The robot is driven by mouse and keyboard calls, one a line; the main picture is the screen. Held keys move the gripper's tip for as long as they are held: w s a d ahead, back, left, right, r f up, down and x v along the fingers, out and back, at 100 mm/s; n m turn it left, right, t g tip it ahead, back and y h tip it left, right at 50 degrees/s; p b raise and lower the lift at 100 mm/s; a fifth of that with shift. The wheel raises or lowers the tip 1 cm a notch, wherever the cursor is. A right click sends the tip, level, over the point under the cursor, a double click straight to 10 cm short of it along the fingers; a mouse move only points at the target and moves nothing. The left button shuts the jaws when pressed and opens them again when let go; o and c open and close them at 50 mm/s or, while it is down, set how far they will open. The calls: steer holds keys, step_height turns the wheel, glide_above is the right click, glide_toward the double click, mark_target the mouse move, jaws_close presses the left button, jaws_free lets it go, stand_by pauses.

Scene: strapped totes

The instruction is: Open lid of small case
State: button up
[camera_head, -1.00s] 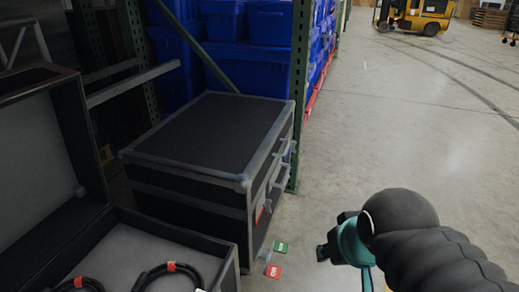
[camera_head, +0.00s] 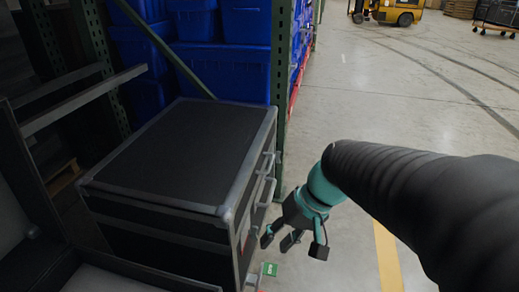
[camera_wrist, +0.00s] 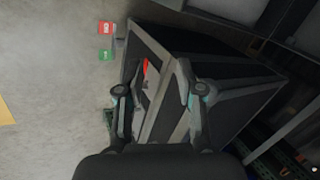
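The small case (camera_head: 185,150) is black with grey metal edges, and its lid is shut. It stands on the floor left of centre in the head view. Grey handles (camera_head: 266,180) show on its right side. My gripper (camera_head: 292,246) is just right of that side, near the front corner, with its fingers spread and nothing between them. In the wrist view, the fingers (camera_wrist: 158,92) stand apart in front of the case (camera_wrist: 215,100), and a red tag (camera_wrist: 146,66) shows on its side. I cannot tell whether a finger touches the case.
An open dark case (camera_head: 110,280) lies at the lower left, partly out of view. A green rack (camera_head: 284,100) with blue totes (camera_head: 240,70) stands close behind the small case. A green card (camera_head: 270,269) lies on the floor. Floor to the right is clear.

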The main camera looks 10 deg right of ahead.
steer(key=w+a+f+m+y, duration=0.1)
steer(key=w+a+y, duration=0.1)
steer(key=w+y, duration=0.35)
steer(key=m+t+y+p, duration=0.1)
steer(key=m+t+y, duration=0.2)
steer(key=m+t, duration=0.8)
glide_toward(271, 162)
steer(key=w+a+n+t, duration=0.1)
steer(key=w+a, duration=0.1)
steer(key=w+a+p, duration=0.1)
steer(key=w+a, duration=0.1)
steer(key=a, duration=0.1)
steer(key=w+a+n+t+p, duration=0.1)
steer(key=w+a, duration=0.1)
steer(key=shift+w+a+f+n+t, duration=0.2)
steer(key=shift+w+a+n+t, duration=0.1)
steer(key=shift+a, duration=0.1)
steer(key=shift+s, duration=0.1)
jaws_close()
